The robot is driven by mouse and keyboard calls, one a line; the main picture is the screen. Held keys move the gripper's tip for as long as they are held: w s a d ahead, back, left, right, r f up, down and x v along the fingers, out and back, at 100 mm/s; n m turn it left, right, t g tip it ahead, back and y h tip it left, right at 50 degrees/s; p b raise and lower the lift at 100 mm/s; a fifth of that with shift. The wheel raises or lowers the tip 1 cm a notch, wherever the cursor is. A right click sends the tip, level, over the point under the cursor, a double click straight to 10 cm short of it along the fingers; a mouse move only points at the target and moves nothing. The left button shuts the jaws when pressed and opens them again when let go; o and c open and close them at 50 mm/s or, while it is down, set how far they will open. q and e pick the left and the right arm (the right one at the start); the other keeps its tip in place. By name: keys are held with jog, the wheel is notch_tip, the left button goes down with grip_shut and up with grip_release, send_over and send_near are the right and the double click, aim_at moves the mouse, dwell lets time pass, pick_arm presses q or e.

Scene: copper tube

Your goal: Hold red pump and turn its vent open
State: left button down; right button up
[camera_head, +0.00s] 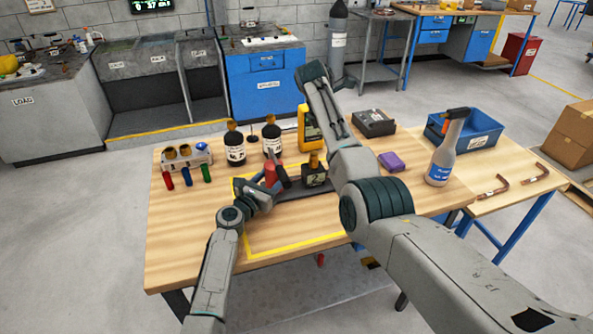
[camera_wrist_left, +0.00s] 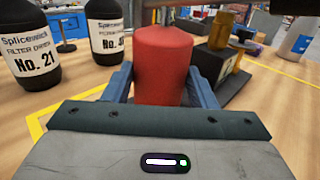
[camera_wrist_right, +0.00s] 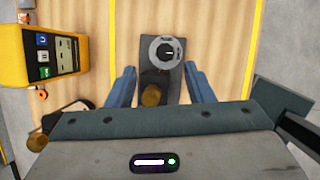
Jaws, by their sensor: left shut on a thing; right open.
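The red pump (camera_head: 271,176) stands on the wooden table. In the left wrist view its red cylinder (camera_wrist_left: 162,60) is upright between the fingers of my left gripper (camera_wrist_left: 160,88), which is shut on it. A dark block with a brass fitting (camera_wrist_left: 216,50) is just right of it, also seen in the head view (camera_head: 314,176). In the right wrist view a round grey dial (camera_wrist_right: 167,50) with a dark pointer sits beside the brass fitting (camera_wrist_right: 150,95). My right gripper (camera_wrist_right: 168,85) is open above the block, fingers on either side, apart from it. The head view hides its fingertips.
A yellow meter (camera_head: 309,130) and dark labelled bottles (camera_head: 235,148) stand behind the pump. A tube rack (camera_head: 186,158) is at left. Yellow tape (camera_head: 290,246) frames clear table in front.

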jog(key=w+d+f+t+h, duration=0.1)
jog(key=w+d+t+h, duration=0.15)
jog(key=d+t, duration=0.45)
jog(key=w+d+t+h, duration=0.2)
jog(key=w+d+t, duration=0.25)
jog(key=d, duration=0.45)
jog(key=s+a+f+n+y, duration=0.2)
jog(key=s+f+n+y, duration=0.1)
jog(key=s+n+y, duration=0.2)
jog(key=s+a+f+n+t+y, duration=0.1)
jog(key=s+a+f+n+y, duration=0.2)
jog(key=s+n+y, duration=0.2)
jog(key=s+a+f+n+t+y, duration=0.1)
jog(key=s+a+f+n+y, duration=0.2)
jog(key=s+n+y, duration=0.3)
jog(key=shift+s+f+n+t, duration=0.15)
jog(key=shift+s+n+t, duration=0.15)
jog(key=shift+n, duration=0.8)
jog(key=x, duration=1.1)
jog(key=shift+w+a+f, duration=0.1)
jog(key=shift+w+a, duration=0.15)
jog(key=shift+w, duration=0.05)
jog(key=shift+y, duration=0.25)
jog(key=c, duration=0.9)
